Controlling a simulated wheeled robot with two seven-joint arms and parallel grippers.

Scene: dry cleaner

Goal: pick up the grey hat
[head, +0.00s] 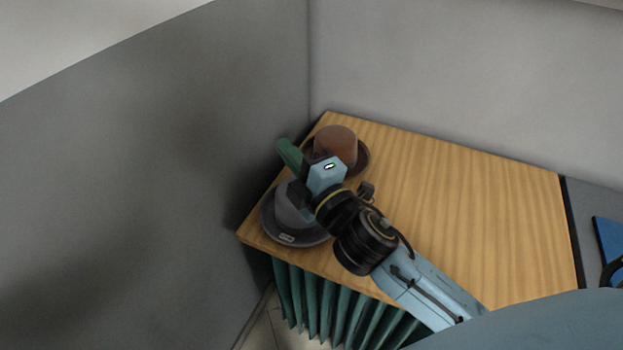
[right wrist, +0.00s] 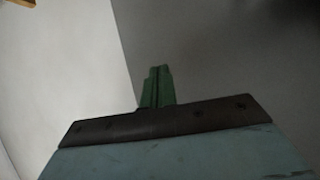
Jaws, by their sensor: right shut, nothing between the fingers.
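The grey hat (head: 281,228) lies brim down at the left end of the wooden counter in the head view, with a small pale tag on its brim. My right gripper (head: 288,153) is shut and empty, its green fingers pointing up and left toward the grey wall, beyond and above the hat. My right wrist partly covers the hat's crown. The right wrist view shows the shut green fingers (right wrist: 157,86) against bare wall, with no hat in sight. My left gripper is not in view.
A brown hat (head: 338,145) sits just behind my right gripper on the wooden counter (head: 470,210). Grey walls (head: 150,160) close in at the left and back. The counter's middle and right are clear. A blue item (head: 607,247) lies at the far right.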

